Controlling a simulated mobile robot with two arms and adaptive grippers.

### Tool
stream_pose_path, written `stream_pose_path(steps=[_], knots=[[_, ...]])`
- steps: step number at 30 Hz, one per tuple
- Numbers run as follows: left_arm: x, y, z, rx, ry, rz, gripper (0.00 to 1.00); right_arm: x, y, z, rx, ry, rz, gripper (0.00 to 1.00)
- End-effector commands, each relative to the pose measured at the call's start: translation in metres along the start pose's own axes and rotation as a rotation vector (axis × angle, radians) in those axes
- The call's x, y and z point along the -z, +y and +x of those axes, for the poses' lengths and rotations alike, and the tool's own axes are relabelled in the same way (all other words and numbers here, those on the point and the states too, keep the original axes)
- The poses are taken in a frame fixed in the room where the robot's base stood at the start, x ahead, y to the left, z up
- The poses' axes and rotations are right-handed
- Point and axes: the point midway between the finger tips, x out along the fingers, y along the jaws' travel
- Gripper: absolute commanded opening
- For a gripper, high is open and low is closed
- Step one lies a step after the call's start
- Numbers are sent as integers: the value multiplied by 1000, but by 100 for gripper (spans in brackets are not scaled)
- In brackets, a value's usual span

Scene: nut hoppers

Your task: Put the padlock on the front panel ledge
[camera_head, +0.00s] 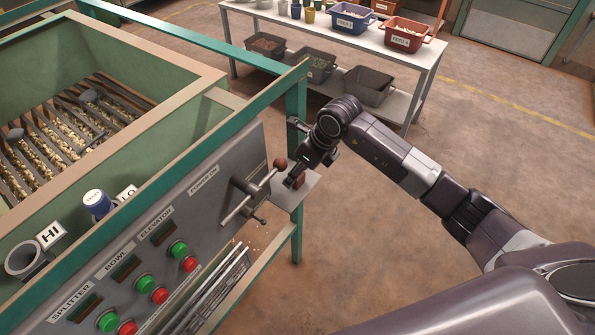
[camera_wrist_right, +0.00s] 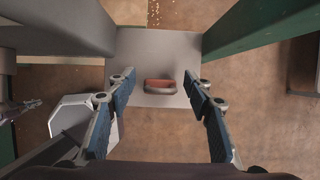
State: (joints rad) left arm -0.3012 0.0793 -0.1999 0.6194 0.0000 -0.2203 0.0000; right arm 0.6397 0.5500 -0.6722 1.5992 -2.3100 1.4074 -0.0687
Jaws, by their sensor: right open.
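A small red-brown block with a metal edge, seemingly the padlock (camera_wrist_right: 160,87), lies on a small grey plate (camera_wrist_right: 150,50) in the right wrist view. In the head view the plate (camera_head: 310,190) juts out at the right end of the grey front panel (camera_head: 205,205), and the red-brown piece (camera_head: 299,179) shows partly behind my fingers. My right gripper (camera_wrist_right: 160,76) is open and empty, its two blue-padded fingers to either side of the padlock and apart from it. My left gripper is out of view.
A lever with a brown knob (camera_head: 280,163) sticks out of the panel close to my right gripper. A green post (camera_head: 296,110) and rail stand nearby.

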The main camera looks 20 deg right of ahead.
Motion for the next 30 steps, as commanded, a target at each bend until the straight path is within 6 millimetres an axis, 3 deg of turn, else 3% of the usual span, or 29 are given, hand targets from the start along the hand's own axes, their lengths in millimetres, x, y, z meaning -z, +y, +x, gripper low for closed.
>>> stream_pose_path(steps=[15, 21, 30], knots=[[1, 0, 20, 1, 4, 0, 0, 0, -2, -99, 5, -3, -2, 47], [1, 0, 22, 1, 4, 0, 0, 0, -1, -115, 2, -1, 0, 47], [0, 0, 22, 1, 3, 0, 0, 0, 0, -116, 2, -1, 0, 47]])
